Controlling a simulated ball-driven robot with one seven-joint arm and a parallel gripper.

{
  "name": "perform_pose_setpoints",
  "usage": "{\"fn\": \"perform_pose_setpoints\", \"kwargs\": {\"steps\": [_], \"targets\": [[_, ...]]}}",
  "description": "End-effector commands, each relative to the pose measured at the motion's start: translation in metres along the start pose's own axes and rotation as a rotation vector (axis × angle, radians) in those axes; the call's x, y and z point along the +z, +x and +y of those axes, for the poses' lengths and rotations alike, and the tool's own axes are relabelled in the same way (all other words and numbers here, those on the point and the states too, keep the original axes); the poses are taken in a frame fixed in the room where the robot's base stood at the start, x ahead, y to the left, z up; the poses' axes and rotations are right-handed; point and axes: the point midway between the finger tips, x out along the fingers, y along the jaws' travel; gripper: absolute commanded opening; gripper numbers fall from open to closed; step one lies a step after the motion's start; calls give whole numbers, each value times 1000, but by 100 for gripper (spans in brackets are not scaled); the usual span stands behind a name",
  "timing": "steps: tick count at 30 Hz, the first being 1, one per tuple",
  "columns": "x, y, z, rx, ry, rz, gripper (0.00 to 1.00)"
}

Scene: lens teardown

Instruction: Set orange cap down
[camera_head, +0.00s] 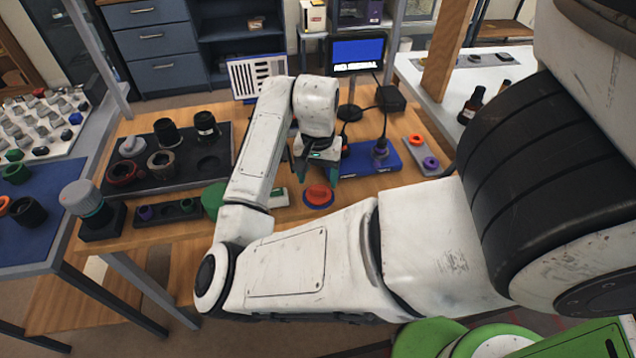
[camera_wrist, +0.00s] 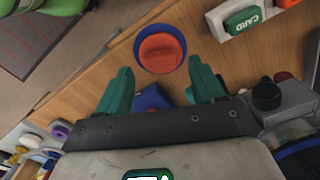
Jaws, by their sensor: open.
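An orange cap (camera_head: 319,194) lies on a round blue piece on the wooden table, in front of my gripper. The wrist view shows the cap (camera_wrist: 160,52) inside a blue rim, just beyond the fingertips. My gripper (camera_wrist: 159,66) has two green fingers spread wide apart, with nothing held between them. The cap looks clear of both fingers. In the head view my gripper (camera_head: 320,172) is above the table, just behind the cap, partly covered by my own arm.
A white card holder (camera_wrist: 252,20) stands near the cap. A blue base (camera_head: 358,160) with a dark upright tool is behind on the right. A grey tray (camera_head: 432,168) holds orange and purple rings. A dark tray (camera_head: 205,178) holds lens parts at left.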

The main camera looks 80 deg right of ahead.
Motion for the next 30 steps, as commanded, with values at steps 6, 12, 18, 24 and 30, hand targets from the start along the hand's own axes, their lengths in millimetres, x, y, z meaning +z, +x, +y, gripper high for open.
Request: {"fn": "perform_pose_setpoints", "kwargs": {"steps": [6, 12, 18, 24, 30], "targets": [[-1, -48, 0, -3, 3, 2, 68], [0, -75, 0, -3, 3, 1, 68], [0, -83, 0, 0, 1, 1, 68], [-15, -86, 5, 33, -52, 99, 68], [-39, -94, -2, 98, -261, 331, 68]]}}
